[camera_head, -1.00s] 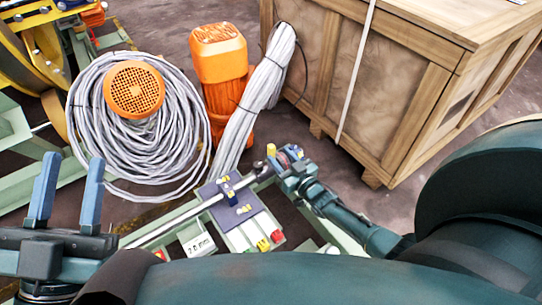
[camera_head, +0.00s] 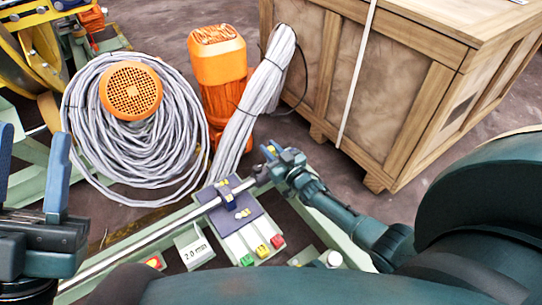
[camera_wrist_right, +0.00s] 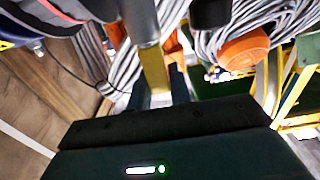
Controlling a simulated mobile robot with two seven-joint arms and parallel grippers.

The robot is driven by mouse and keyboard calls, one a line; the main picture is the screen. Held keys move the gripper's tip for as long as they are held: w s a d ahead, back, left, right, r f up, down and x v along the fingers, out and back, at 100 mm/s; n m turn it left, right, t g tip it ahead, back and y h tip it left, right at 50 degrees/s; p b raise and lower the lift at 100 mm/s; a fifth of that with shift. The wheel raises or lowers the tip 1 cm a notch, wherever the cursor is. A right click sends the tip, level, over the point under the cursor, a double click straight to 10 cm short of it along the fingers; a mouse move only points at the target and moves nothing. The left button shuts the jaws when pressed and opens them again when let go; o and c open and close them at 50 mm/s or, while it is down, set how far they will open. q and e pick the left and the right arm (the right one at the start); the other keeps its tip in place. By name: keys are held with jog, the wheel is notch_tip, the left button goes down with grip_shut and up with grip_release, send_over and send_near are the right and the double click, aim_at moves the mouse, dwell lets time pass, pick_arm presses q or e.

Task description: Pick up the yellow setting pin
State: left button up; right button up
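The yellow setting pin (camera_head: 271,149) shows as a small yellow spot at my right gripper (camera_head: 272,152), by the far end of a metal rod. In the right wrist view the yellow pin (camera_wrist_right: 154,72) stands between the two dark fingers of the right gripper (camera_wrist_right: 160,88). That view is blurred, and I cannot tell whether the fingers press on it. My left gripper (camera_head: 33,140) is at the left edge, its two blue fingers wide apart and empty.
A metal rod (camera_head: 120,252) runs through a blue block on a panel with coloured buttons (camera_head: 262,250). A "2.0 mm" sign (camera_head: 195,250) stands beside it. Behind are a cable coil (camera_head: 90,140), an orange motor (camera_head: 217,75) and a wooden crate (camera_head: 375,90).

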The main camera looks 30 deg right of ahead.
grip_shut()
jog(key=shift+r, duration=0.15)
